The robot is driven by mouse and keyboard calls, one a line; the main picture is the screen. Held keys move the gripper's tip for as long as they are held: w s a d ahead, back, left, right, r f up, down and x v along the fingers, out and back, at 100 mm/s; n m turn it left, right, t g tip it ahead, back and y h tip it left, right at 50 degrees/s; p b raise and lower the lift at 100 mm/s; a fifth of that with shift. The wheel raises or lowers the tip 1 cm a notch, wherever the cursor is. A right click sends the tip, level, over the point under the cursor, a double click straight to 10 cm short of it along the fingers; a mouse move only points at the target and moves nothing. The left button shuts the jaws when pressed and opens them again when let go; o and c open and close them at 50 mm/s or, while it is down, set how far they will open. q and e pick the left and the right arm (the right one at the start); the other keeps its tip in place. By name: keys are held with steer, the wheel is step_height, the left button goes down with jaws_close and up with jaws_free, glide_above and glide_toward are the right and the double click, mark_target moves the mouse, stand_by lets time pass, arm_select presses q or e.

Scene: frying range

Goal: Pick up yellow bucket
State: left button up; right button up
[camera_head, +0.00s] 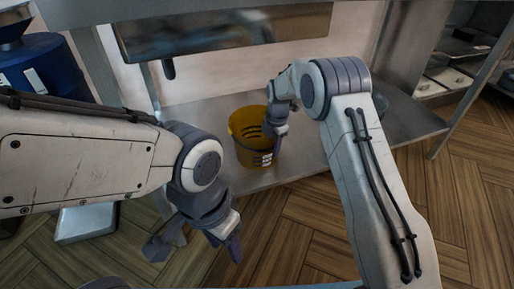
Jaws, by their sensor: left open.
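The yellow bucket (243,131) stands upright on a grey metal shelf (205,112) in the head view. It has a dark label low on its front. My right gripper (273,133) is at the bucket's right rim, pointing down and overlapping its right side. I cannot tell whether its fingers are closed on the rim or only beside it. My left gripper (196,243) is open and empty, in front of the shelf and to the lower left of the bucket, with its fingers spread.
A blue container (45,68) stands at the far left. A metal panel (220,32) hangs above the shelf behind the bucket. A grey round item (380,103) is partly hidden behind my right arm. Shelving (470,55) stands at the right. The wooden floor (300,235) in front is clear.

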steer(key=shift+f, duration=0.25)
jaws_close()
stand_by(1.3)
